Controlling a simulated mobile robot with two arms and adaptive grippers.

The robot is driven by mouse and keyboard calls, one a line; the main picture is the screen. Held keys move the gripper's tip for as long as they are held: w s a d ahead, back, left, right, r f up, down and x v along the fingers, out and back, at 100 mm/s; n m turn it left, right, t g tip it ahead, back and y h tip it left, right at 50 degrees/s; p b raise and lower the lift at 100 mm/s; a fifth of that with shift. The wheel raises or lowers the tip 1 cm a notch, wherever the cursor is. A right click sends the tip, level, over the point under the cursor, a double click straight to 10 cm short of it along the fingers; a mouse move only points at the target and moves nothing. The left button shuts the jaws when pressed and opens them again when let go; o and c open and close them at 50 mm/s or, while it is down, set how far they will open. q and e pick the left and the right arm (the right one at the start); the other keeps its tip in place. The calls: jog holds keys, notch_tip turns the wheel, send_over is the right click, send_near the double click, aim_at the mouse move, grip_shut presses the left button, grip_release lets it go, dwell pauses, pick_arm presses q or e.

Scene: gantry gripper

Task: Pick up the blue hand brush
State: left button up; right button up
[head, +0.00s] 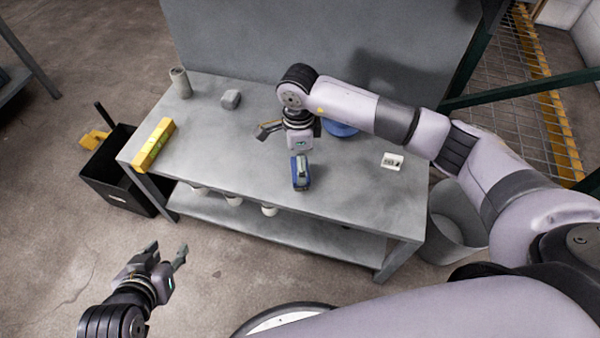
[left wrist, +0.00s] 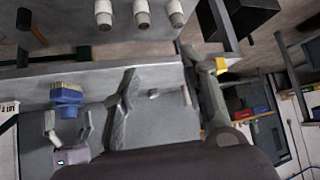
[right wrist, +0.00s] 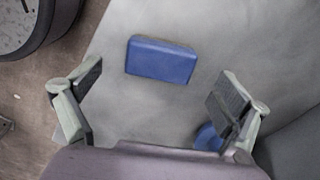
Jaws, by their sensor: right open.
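The blue hand brush (head: 302,186) is on the grey workbench near its front edge, partly hidden by a finger of my right gripper. In the left wrist view the brush (left wrist: 67,98) shows a blue body with tan bristles against the bench top. My right gripper (head: 284,154) is open above it, fingers pointing down. In the right wrist view the blue back of the brush (right wrist: 161,60) lies between the spread fingertips, with gaps on both sides. My left gripper (head: 166,251) is open and empty, in front of the bench's left end.
The workbench (head: 220,140) also carries a yellow level (head: 153,144), a grey cylinder (head: 180,82), a grey block (head: 231,99), a round blue thing (head: 341,129) partly behind my right arm and a small white item (head: 392,161). A black bin (head: 112,186) stands left, a grey bin (head: 452,225) right.

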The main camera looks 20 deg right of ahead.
jog(key=f, duration=0.2)
jog(key=f+b, duration=0.1)
jog(key=f, duration=0.1)
jog(key=shift+d+f, duration=0.2)
jog(key=shift+f, duration=0.3)
pick_arm(q)
jog(key=w+d+r+t+h, duration=0.1)
jog(key=w+d+r+t, duration=0.1)
jog(key=w+r+t, duration=0.2)
jog(key=shift+w+r, duration=0.45)
jog(key=shift+r, duration=0.1)
pick_arm(e)
jog(key=c, duration=1.4)
